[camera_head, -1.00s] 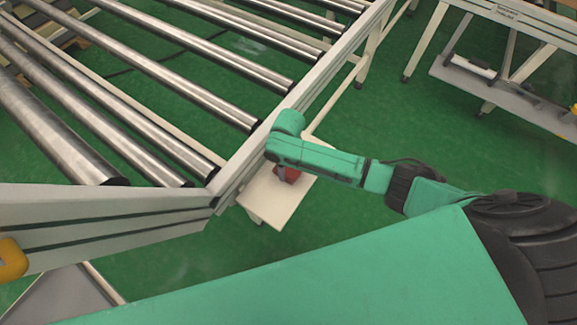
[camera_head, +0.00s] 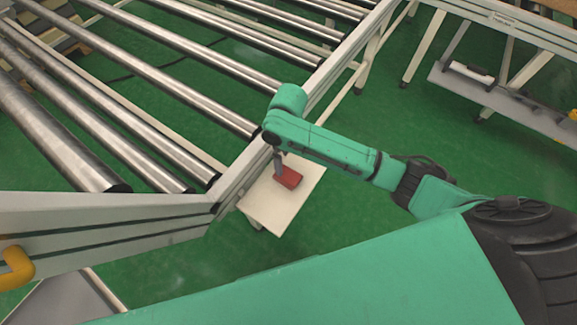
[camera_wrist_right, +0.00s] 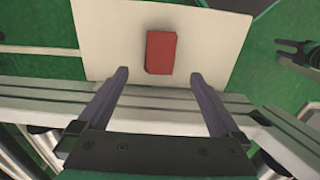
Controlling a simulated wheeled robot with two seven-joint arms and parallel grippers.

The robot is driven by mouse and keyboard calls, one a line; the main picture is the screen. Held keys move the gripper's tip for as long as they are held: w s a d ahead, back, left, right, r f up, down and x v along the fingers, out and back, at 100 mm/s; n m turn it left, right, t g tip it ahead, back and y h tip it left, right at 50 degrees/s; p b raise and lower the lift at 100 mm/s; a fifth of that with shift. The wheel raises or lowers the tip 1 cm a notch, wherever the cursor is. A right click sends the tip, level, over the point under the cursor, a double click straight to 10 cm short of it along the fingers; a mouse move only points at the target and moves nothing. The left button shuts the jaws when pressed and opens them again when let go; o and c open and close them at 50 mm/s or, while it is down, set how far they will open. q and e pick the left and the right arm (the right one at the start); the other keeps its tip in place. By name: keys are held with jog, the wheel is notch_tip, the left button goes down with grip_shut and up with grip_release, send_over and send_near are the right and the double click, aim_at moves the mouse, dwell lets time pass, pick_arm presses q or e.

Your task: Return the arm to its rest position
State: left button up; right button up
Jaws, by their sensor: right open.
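My right arm (camera_head: 330,150) reaches from the right toward the corner of the roller conveyor in the head view. My right gripper (camera_head: 279,174) points down over a small white shelf, beside a red box. In the right wrist view, the right gripper (camera_wrist_right: 159,82) has its two fingers spread apart with nothing between them. The red box (camera_head: 288,179) lies on the white shelf (camera_head: 268,209). The box also shows in the wrist view (camera_wrist_right: 160,52), beyond the fingertips.
The roller conveyor (camera_head: 215,97) fills the left and top, its frame rail (camera_head: 318,90) close beside my right gripper. A metal workbench (camera_head: 500,100) stands at the right. A yellow-orange part (camera_head: 16,266) is at the lower left. Green floor (camera_head: 400,115) between is open.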

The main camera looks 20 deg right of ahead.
jog(key=shift+r, duration=1.1)
